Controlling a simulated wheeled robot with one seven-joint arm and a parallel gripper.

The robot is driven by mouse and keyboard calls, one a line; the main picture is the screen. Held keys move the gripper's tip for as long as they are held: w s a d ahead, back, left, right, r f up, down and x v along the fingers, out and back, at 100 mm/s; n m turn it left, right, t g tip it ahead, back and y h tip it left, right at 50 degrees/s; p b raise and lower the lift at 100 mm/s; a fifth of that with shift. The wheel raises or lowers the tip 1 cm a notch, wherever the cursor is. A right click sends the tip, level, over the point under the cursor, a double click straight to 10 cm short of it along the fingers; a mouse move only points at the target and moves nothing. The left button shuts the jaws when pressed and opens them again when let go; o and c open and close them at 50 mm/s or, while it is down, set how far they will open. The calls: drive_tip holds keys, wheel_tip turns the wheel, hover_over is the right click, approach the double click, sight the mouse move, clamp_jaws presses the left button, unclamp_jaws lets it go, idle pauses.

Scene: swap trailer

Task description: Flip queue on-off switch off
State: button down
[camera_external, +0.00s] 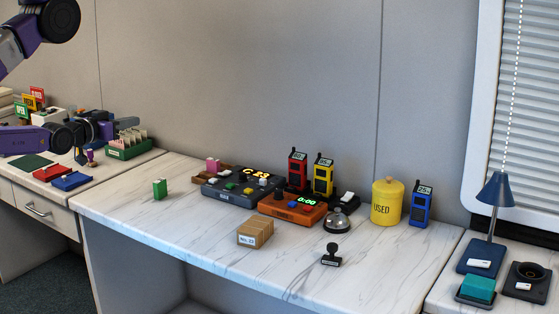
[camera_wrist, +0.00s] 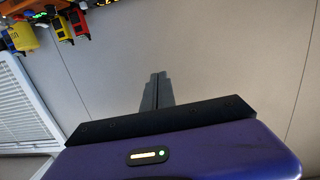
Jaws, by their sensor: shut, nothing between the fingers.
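My gripper (camera_external: 134,122) is far left of both, in the air above the left counter. In the wrist view my gripper (camera_wrist: 157,88) is shut and empty, with the plain wall behind it.
An orange timer (camera_external: 292,213), a bell (camera_external: 337,220), red and yellow handsets (camera_external: 323,175) and a yellow canister (camera_external: 387,202) crowd around the console. A cardboard box (camera_external: 255,233) and a stamp (camera_external: 331,256) stand in front. The counter's left front is mostly clear.

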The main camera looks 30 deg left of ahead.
drive_tip(key=w+d+f+m+g+h+b, duration=0.1)
drive_tip(key=w+d+f, duration=0.1)
drive_tip(key=w+d, duration=0.55)
drive_tip(key=w+d+f+h+b, duration=0.1)
drive_tip(key=w+d, duration=0.3)
drive_tip(key=w, duration=0.7)
wheel_tip(320, 180, down, 8)
drive_tip(key=a+n+g+y, duration=0.1)
drive_tip(key=g+y, duration=0.1)
drive_tip(key=g, duration=0.2)
drive_tip(key=shift+w+a+r+g+y, duration=0.2)
drive_tip(key=shift+a+r+g+y, duration=0.05)
drive_tip(key=shift+a+g+y, duration=0.05)
hover_over(223, 174)
drive_tip(key=f, duration=0.5)
drive_tip(key=shift+w+a+f, duration=0.25)
drive_tip(key=shift+w+a, duration=0.05)
drive_tip(key=shift+w, duration=0.05)
drive_tip(key=shift+s+f+p, duration=0.2)
drive_tip(key=shift+s+f, duration=0.05)
drive_tip(key=shift+f, duration=0.35)
drive_tip(key=shift+s+f+p, duration=0.15)
drive_tip(key=shift+s+f, duration=0.1)
drive_tip(key=shift+f, duration=0.35)
drive_tip(key=shift+s+f, duration=0.25)
drive_tip(key=shift+f, duration=0.5)
